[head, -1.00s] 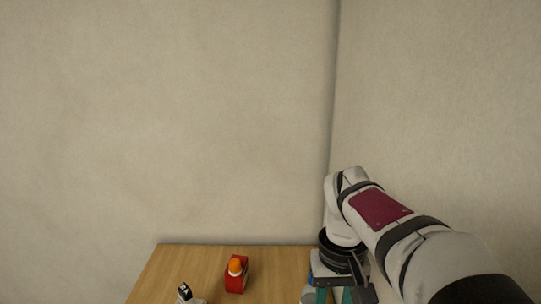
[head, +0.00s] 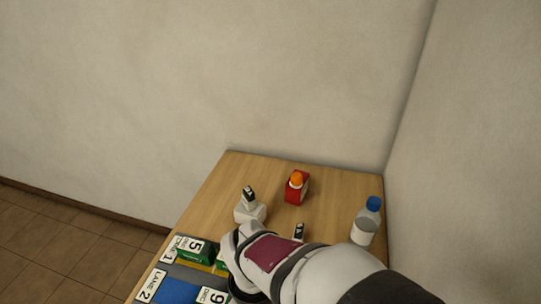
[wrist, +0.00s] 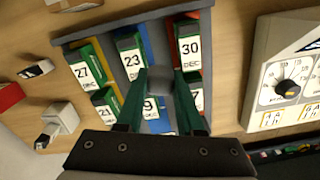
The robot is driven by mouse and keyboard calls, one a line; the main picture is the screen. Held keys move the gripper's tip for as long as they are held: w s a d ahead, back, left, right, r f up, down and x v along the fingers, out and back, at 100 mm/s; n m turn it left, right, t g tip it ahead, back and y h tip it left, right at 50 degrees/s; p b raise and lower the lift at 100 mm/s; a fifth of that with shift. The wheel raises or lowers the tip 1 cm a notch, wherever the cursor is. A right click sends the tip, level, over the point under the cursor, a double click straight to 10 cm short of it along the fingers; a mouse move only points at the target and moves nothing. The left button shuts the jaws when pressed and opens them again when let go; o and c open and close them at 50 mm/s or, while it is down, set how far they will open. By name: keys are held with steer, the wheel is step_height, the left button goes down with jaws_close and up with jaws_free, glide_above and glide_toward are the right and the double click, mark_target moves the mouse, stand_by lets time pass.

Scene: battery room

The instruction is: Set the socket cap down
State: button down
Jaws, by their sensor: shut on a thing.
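In the wrist view my gripper (wrist: 162,82) points down over a grey tray (wrist: 64,42) of date-labelled packs. Its two dark teal fingers are shut on a small grey rounded thing (wrist: 161,92), which looks like the socket cap. The fingers partly cover it, and it appears in front of a pack marked 9 in the middle lane. I cannot tell whether it touches anything below. In the head view my arm hides the gripper and the cap.
The tray (head: 222,265) holds several packs. A dial meter (wrist: 285,75) lies right of the tray. Bare wood shows around the bottles.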

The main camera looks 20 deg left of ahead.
steer(key=s+f+n, duration=0.1)
steer(key=s, duration=0.1)
steer(key=s+a+f+n, duration=0.1)
steer(key=s, duration=0.1)
steer(key=s+a+f+n, duration=0.1)
steer(key=shift+s, duration=0.4)
steer(key=s+a+f, duration=0.4)
steer(key=s+a, duration=0.1)
steer(key=s+a+f, duration=0.2)
steer(key=shift+s+a+f, duration=0.25)
steer(key=shift+s+f, duration=0.05)
steer(key=shift+s, duration=0.1)
steer(key=shift+s+a+f, duration=0.1)
steer(key=shift+a+f, duration=0.05)
steer(key=shift+f, duration=1.95)
steer(key=shift+f, duration=0.1)
steer(key=c, duration=0.5)
jaws_free()
steer(key=shift+c, duration=0.2)
